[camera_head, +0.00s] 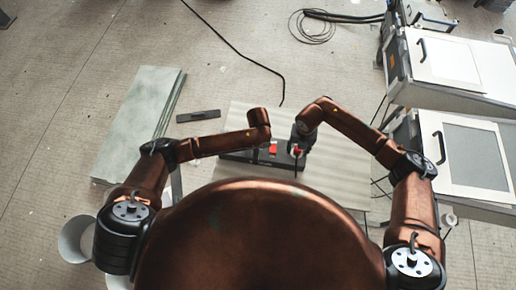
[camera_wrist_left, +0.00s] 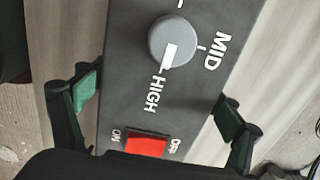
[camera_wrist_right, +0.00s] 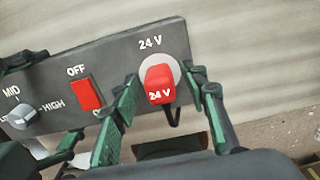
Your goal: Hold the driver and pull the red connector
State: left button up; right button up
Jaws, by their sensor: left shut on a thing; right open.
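The driver is a dark grey box (camera_head: 285,160) lying on a pale work surface. It has a grey knob (camera_wrist_left: 172,42) and a red on/off switch (camera_wrist_left: 146,146). My left gripper (camera_wrist_left: 158,105) is shut across the driver near the knob, with one green-padded finger along each side. The red connector (camera_wrist_right: 160,84), marked 24 V, sits in a round pale socket at the driver's other end, with a black lead below it. My right gripper (camera_wrist_right: 171,100) is open, its fingers on either side of the connector. Whether they touch it is unclear.
The pale board (camera_head: 335,165) under the driver has bare room to its right. A greenish slab (camera_head: 135,115) lies at left, with a dark flat bar (camera_head: 198,116) beside it. White cabinets (camera_head: 450,60) stand at right. A black cable (camera_head: 235,48) crosses the floor behind.

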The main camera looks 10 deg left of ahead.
jog(key=shift+c, duration=0.2)
dwell(0.3)
grip_shut()
dwell(0.3)
jog(key=shift+r, duration=0.15)
jog(key=shift+r, duration=2.85)
jog(key=shift+r, duration=0.15)
jog(key=shift+r, duration=2.4)
